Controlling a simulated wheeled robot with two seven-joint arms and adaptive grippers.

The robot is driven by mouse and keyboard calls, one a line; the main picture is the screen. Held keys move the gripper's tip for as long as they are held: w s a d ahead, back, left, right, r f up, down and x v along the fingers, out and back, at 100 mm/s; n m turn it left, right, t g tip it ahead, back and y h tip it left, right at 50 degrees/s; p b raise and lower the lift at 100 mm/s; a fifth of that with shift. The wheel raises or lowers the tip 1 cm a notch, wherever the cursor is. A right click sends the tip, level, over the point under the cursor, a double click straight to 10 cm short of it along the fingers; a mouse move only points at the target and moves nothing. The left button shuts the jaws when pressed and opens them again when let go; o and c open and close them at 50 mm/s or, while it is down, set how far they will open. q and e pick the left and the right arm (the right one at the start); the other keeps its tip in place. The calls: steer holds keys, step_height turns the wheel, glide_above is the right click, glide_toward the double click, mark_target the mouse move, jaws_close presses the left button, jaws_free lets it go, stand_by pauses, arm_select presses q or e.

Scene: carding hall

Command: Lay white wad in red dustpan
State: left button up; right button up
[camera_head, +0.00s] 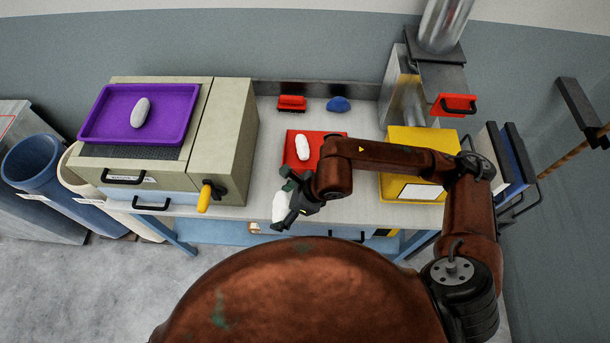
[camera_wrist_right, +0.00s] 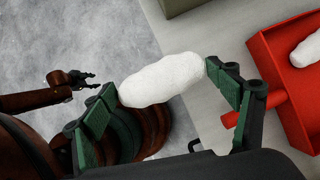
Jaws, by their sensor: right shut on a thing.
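The red dustpan (camera_head: 290,155) lies on the grey table, with one white wad (camera_head: 303,147) in it. My right gripper (camera_head: 286,206) is shut on another white wad (camera_head: 279,207), in front of the dustpan near the table's front edge. In the right wrist view this wad (camera_wrist_right: 160,79) spans between the green-padded fingers. The dustpan (camera_wrist_right: 268,58) stands to the right there, its red handle (camera_wrist_right: 240,115) partly behind a finger.
A beige machine (camera_head: 228,130) carries the purple tray on the left. A red brush (camera_head: 291,103) and a blue lump (camera_head: 339,104) lie at the table's back. A yellow box (camera_head: 420,142) stands right, partly behind my right arm. Bare table (camera_head: 265,150) lies left of the dustpan.

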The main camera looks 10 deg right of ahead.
steer(key=w+d+f, duration=0.2)
steer(key=w+d+f+p, duration=0.1)
steer(key=w+d+f, duration=0.1)
steer(key=w+f, duration=0.1)
steer(key=w+d+f, duration=0.2)
steer(key=w, duration=0.1)
steer(key=shift+w+d+f, duration=0.15)
steer(key=shift+f, duration=0.2)
steer(key=shift+w+d+f, duration=0.15)
steer(key=shift+w+f, duration=0.1)
steer(key=shift+f, duration=0.15)
step_height(320, 180, down, 3)
steer(key=shift+w+f, duration=0.1)
steer(key=shift+f, duration=0.05)
arm_select(q)
steer(key=shift+s+r, duration=0.45)
steer(key=shift+r, duration=0.4)
steer(key=shift+f, duration=0.15)
arm_select(e)
steer(key=shift+f, duration=0.1)
steer(key=o, duration=0.8)
steer(key=shift+o, duration=0.2)
